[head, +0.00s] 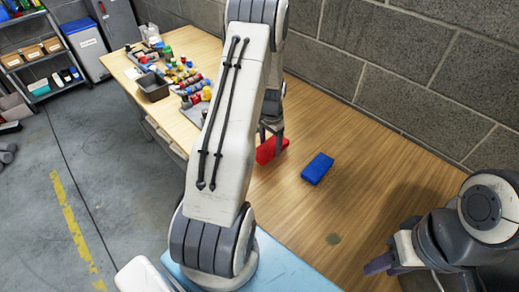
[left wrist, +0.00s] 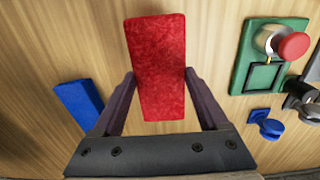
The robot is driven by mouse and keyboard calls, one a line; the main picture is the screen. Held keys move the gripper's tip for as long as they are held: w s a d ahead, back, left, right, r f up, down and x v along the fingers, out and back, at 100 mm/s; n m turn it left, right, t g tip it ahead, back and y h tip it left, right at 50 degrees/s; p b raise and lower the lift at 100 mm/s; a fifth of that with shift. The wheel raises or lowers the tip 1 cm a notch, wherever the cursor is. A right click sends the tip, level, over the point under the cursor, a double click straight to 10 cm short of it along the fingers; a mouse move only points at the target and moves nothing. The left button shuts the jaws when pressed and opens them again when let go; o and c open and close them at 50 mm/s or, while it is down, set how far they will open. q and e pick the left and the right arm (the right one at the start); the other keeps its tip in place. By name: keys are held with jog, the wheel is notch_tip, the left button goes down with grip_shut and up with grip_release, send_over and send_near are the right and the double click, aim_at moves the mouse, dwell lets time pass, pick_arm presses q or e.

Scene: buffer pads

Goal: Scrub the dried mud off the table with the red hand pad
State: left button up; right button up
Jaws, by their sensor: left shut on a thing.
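The red hand pad (head: 268,151) is at the middle of the wooden table, partly hidden by my left arm in the head view. My left gripper (head: 272,130) is shut on it; in the left wrist view the red pad (left wrist: 158,65) sits between both fingers. I cannot tell whether the pad touches the table.
A blue pad (head: 317,168) lies right of the red one. Several colourful parts, including a green-based red button (left wrist: 292,46), and a dark bin (head: 153,87) crowd the table's left end. A block wall (head: 400,60) runs behind. The table around the mud spot is clear.

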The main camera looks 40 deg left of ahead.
pick_arm(q)
jog(key=shift+r+p, duration=1.15)
jog(key=shift+r, duration=0.7)
